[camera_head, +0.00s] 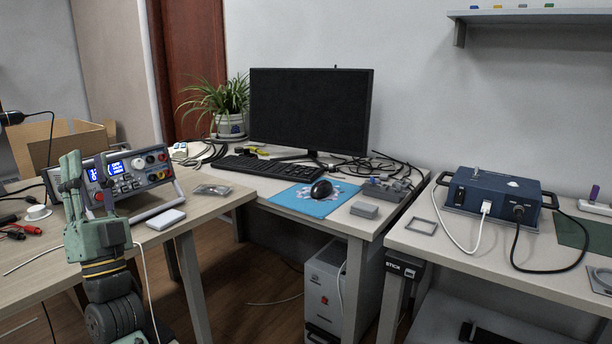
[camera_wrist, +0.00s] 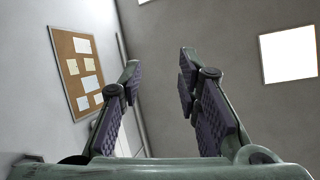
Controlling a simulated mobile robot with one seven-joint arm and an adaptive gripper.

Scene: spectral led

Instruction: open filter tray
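My gripper (camera_head: 69,168) is raised at the left of the head view, pointing up, in front of the left desk. In the wrist view its two fingers (camera_wrist: 160,82) stand well apart with nothing between them. A dark blue box (camera_head: 497,194) with a handle at each end and two plugged-in cables sits on the right table, far from my gripper. I cannot make out a filter tray on it at this size. A flat grey square frame (camera_head: 421,226) lies on the table to the left of the box.
The left desk holds a power supply (camera_head: 117,180) close behind my gripper and a small white box (camera_head: 166,219). The middle desk holds a monitor (camera_head: 310,109), keyboard (camera_head: 252,168) and mouse (camera_head: 321,189). A PC tower (camera_head: 330,292) stands below. A shelf (camera_head: 540,13) hangs above the right table.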

